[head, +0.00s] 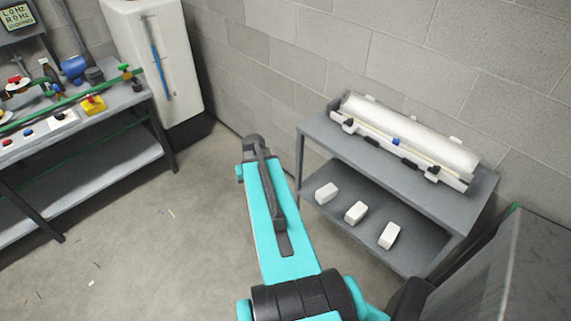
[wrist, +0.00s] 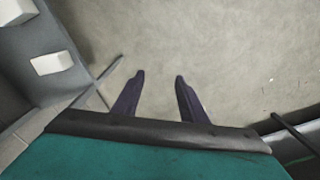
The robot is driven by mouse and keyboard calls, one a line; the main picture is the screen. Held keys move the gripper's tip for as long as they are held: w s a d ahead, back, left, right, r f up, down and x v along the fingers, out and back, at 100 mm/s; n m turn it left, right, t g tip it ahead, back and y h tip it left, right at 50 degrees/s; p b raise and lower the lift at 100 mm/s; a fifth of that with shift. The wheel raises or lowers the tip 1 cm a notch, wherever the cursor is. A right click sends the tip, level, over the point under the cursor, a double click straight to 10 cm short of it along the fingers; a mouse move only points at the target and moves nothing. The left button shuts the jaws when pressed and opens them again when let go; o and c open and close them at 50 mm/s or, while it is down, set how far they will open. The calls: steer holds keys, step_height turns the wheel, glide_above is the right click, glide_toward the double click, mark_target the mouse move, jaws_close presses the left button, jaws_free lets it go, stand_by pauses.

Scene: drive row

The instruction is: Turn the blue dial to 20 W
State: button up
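A small blue part (head: 396,141) sits on the front of a long device with a white cylinder (head: 410,132) on the grey table at right. Another blue button-like part (head: 28,132) is on the left bench, beside a red one. I cannot tell which is the dial, and no watt scale is readable. My gripper (wrist: 160,78) shows in the wrist view with its two dark fingers apart and nothing between them, above bare floor. It is away from both blue parts. In the head view my arm hides the gripper.
Several white blocks lie on the grey table's lower shelf (head: 308,205). A left bench (head: 95,160) carries valves, a larger blue object (head: 73,68) and a yellow box (head: 93,104). A white cabinet (head: 160,60) stands behind. A dark box (head: 520,270) is at lower right. Floor between is clear.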

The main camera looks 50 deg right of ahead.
steer(key=a+f+n+g+b, duration=0.1)
steer(key=a+f+n+g, duration=0.1)
steer(key=a+f, duration=0.9)
steer(key=s+a+f+n+g+b, duration=0.1)
steer(key=s+a+f, duration=0.3)
steer(key=a, duration=0.4)
steer(key=s+a+f+n+g+b, duration=0.1)
steer(key=s+a+f+n, duration=0.1)
steer(key=s+a+f, duration=0.2)
steer(key=s+a+f+n+g+b, duration=0.1)
steer(key=s+a+f+n+g, duration=0.1)
steer(key=s+a+f, duration=0.3)
steer(key=s+a, duration=0.4)
steer(key=a, duration=0.3)
steer(key=shift+s+n, duration=0.15)
steer(key=shift+n, duration=0.15)
steer(key=shift+a, duration=0.1)
steer(key=shift+c, duration=1)
